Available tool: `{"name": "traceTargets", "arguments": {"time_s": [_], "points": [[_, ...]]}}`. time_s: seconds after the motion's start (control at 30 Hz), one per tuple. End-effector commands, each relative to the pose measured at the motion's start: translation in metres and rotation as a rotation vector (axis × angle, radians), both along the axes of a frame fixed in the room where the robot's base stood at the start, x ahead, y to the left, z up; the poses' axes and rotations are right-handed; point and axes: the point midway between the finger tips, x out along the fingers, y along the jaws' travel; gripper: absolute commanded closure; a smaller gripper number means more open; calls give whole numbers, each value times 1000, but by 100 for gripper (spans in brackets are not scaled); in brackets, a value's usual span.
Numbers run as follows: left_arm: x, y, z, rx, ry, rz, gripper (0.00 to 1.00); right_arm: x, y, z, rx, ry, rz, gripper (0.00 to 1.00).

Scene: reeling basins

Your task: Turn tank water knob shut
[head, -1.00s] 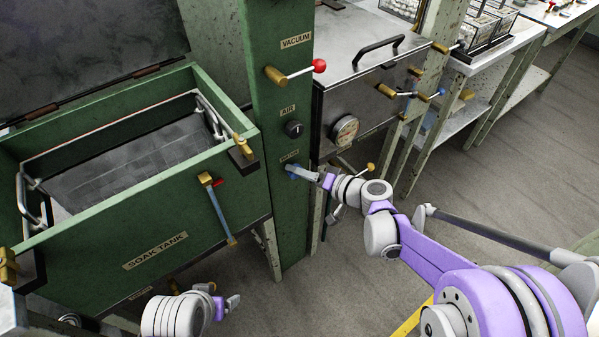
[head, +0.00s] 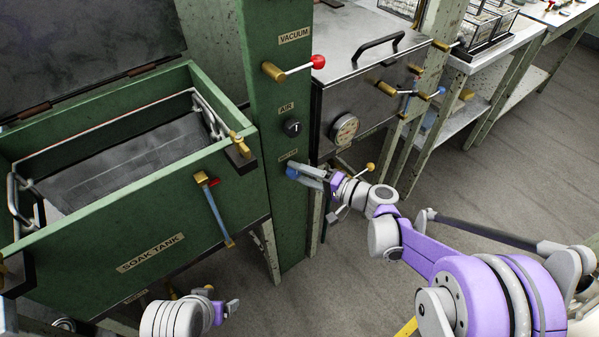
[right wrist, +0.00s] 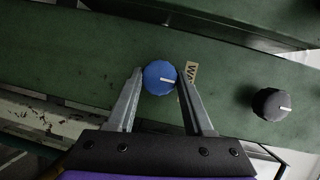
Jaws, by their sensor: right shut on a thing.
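The blue round water knob (head: 291,172) is on the front of the green post, below the black air knob. In the right wrist view, the blue knob (right wrist: 158,78) has a white pointer line towards the picture's right. My right gripper (head: 297,173) reaches it from the right, and its two fingers in the wrist view (right wrist: 160,80) are shut on the knob's sides. The right finger partly hides the label beside it (right wrist: 190,72). My left gripper (head: 225,304) is low in the head view, away from the knob; its finger gap is unclear.
The black air knob (head: 291,127) and the red-tipped vacuum lever (head: 318,62) are above on the green post (head: 262,110). The green soak tank (head: 150,215) is to the left. A steel cabinet with a round gauge (head: 344,127) is to the right. Open floor lies right.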

Motion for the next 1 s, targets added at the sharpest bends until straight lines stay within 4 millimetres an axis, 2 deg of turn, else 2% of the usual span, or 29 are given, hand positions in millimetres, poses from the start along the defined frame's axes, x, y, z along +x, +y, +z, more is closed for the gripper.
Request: {"name": "traceTargets", "arguments": {"time_s": [0.27,0.3,0.47,0.77,0.87,1.0], "points": [[0,0,0,0,0,0,18,-1,0,-1,-2,1,1,100],[0,0,0,0,0,0,18,-1,0,-1,-2,1,1,47],[0,0,0,0,0,0,18,-1,0,-1,-2,1,1,19],[0,0,0,0,0,0,18,-1,-1,0,-1,1,0,19],[0,0,2,0,0,0,18,-4,-8,1,-1,0,-1,19],[-1,0,7,0,-2,0,18,-17,-28,5,-2,0,-4,19]]}}
